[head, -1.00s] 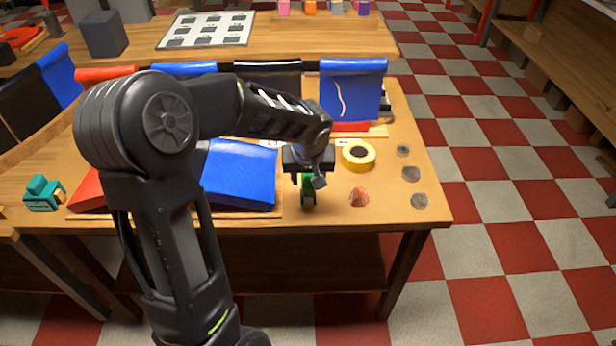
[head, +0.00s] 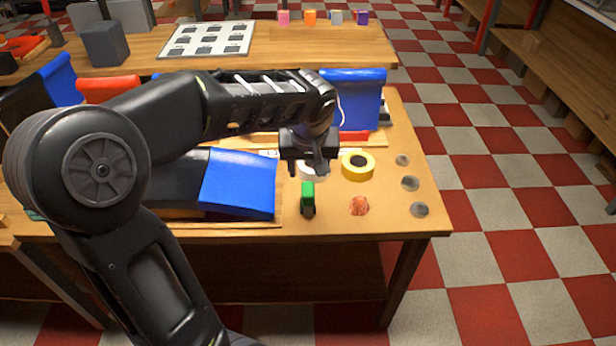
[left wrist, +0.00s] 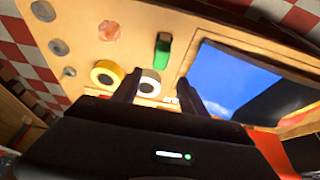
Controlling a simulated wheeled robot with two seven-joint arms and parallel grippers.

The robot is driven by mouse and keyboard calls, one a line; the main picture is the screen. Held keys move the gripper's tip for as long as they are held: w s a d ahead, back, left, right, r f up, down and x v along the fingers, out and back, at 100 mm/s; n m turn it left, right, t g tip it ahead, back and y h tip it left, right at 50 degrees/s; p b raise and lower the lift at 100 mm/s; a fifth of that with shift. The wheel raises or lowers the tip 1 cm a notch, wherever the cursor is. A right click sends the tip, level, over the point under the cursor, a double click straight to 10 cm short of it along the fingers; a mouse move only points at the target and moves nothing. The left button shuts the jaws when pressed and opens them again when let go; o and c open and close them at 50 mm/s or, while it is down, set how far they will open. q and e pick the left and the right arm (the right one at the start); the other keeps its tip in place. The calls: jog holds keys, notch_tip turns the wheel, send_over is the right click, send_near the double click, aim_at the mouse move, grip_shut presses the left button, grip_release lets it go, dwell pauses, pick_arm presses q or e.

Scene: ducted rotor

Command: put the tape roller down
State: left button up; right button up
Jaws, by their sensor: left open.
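My right gripper is in neither view.
A yellow tape roll (head: 370,172) and a white roll (head: 309,175) lie close by. An orange-red lump (head: 359,206) and grey discs (head: 410,183) lie to the right. A blue panel (head: 238,183) lies left. The table's front edge is near.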

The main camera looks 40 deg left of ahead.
pick_arm(q)
jog(key=shift+v, duration=0.95)
jog(key=shift+s+f, duration=0.1)
